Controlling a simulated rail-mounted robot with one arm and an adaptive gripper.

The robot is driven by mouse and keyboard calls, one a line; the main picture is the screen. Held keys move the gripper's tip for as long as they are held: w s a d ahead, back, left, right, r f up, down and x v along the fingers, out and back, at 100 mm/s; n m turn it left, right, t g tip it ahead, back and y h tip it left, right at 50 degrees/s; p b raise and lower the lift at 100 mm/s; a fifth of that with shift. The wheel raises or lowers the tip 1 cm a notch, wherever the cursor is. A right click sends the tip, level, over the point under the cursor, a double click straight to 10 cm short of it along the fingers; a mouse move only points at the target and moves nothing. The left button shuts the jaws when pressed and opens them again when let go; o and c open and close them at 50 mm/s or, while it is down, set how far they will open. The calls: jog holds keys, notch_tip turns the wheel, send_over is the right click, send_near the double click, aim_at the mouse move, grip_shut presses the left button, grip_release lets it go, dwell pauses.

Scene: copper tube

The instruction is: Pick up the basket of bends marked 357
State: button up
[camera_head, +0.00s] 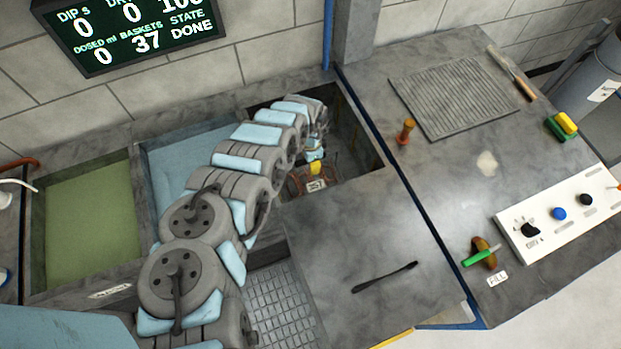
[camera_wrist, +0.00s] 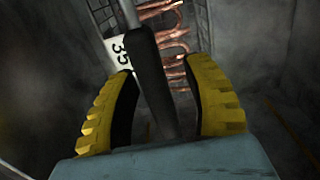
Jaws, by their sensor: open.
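The basket of bends (camera_head: 309,184) sits down in the dark open basin at the back middle, with a white tag (camera_head: 316,186) that seems to read 357. In the wrist view its tag (camera_wrist: 120,50) shows "35", the rest hidden, beside copper bends (camera_wrist: 172,45) in a wire frame. The basket's dark handle (camera_wrist: 150,75) rises between the two yellow fingers. My gripper (camera_head: 315,167) is over the basket; in the wrist view my gripper (camera_wrist: 162,70) is open, a finger on each side of the handle, with gaps visible. Most of the basket is hidden in the head view.
The basin's grey walls (camera_head: 356,140) stand close around the gripper. Blue (camera_head: 170,165) and green (camera_head: 90,215) tanks lie to the left. A black rod (camera_head: 385,277) lies on the front counter. The right counter holds a ribbed mat (camera_head: 455,95) and a control panel (camera_head: 560,215).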

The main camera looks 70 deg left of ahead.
grip_shut()
jog(key=shift+r, duration=0.15)
